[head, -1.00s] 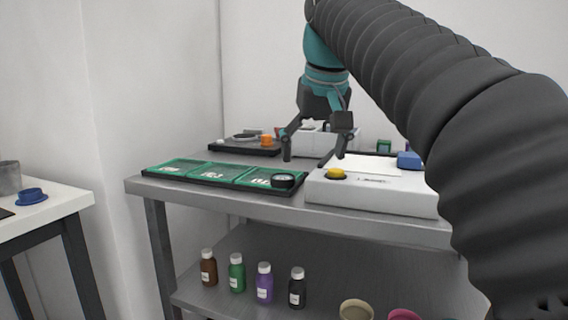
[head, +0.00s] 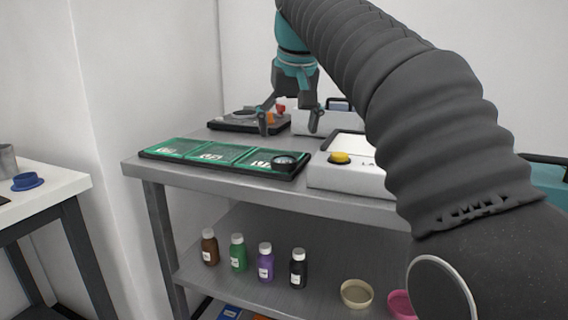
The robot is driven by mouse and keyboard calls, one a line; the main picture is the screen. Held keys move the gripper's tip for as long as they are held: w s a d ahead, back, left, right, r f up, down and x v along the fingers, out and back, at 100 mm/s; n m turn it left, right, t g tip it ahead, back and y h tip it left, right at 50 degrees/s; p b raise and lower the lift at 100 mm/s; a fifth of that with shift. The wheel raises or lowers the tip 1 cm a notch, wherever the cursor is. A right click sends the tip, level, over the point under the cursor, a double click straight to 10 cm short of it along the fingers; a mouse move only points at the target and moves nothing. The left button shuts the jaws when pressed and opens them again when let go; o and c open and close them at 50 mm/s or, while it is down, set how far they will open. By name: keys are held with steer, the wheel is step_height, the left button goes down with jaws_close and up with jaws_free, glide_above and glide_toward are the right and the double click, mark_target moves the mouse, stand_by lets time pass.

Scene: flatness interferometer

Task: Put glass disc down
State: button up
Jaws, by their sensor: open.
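A small round dark-rimmed disc (head: 284,162), which looks like the glass disc, lies in the right compartment of the green three-part tray (head: 172,159) on the metal bench. It sits near that compartment's right end. My gripper (head: 289,130) is open, with its fingers apart and pointing down. It appears above and behind the disc, with nothing between the fingers. The tray compartments bear white labels that are too small to read surely.
A white box with a yellow button (head: 340,157) stands right of the tray. A dark plate with parts (head: 235,121) lies behind. Several bottles (head: 238,252) and bowls (head: 356,292) stand on the lower shelf. A white side table (head: 60,184) is at left.

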mark_target(284, 159)
steer(key=shift+b+x, duration=0.5)
steer(key=shift+x, duration=3.1)
steer(key=shift+s, duration=0.2)
steer(key=c, duration=1.4)
steer(key=shift+r, duration=0.1)
step_height(284, 159, up, 4)
steer(key=shift+a+f+p, duration=0.1)
steer(key=shift+p, duration=0.5)
steer(key=d+r, duration=0.2)
steer(key=d, duration=0.2)
steer(key=d+r, duration=0.2)
steer(key=d, duration=0.2)
steer(key=d+r, duration=0.3)
steer(key=shift+w+d, duration=0.3)
steer(key=shift+d, duration=0.1)
